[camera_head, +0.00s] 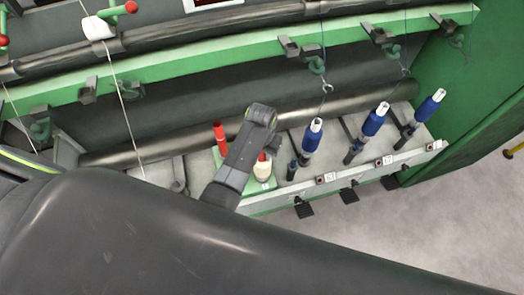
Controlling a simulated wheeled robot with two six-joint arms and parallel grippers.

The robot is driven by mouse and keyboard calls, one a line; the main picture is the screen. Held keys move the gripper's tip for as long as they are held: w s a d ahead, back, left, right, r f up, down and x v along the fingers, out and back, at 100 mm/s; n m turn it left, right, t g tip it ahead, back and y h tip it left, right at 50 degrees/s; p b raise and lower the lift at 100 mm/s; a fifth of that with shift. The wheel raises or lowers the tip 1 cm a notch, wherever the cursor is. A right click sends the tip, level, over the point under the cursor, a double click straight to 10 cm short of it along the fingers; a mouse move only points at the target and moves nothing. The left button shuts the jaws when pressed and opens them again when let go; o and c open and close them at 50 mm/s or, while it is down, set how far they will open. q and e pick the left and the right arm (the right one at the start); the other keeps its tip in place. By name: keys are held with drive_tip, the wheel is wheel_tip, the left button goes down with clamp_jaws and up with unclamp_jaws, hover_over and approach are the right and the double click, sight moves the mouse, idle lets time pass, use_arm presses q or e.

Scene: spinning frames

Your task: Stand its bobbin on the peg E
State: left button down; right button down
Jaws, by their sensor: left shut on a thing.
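A cream bobbin with a red top (262,170) stands upright over a small green tray (262,187) at the front of the machine. My left gripper (263,148) is right above it, mostly hidden by its own wrist. It appears shut on this bobbin, though the fingertips are not clear. A red tube (220,137) stands to the left of the wrist. A short dark peg without a blue bobbin (291,171) is just right of the cream bobbin. I cannot read which peg is E. My right gripper is not in view.
Several blue bobbins (312,136) stand on spindles to the right. Tags (323,179) sit along the front rail. A green beam (225,55) with hooks and hanging threads crosses above. A green end wall (470,115) closes the right; the floor (430,215) is clear.

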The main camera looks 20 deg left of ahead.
use_arm(q)
drive_tip(key=shift+f, duration=0.25)
idle(0.5)
drive_tip(key=c, duration=1)
unclamp_jaws()
drive_tip(key=shift+c, duration=0.2)
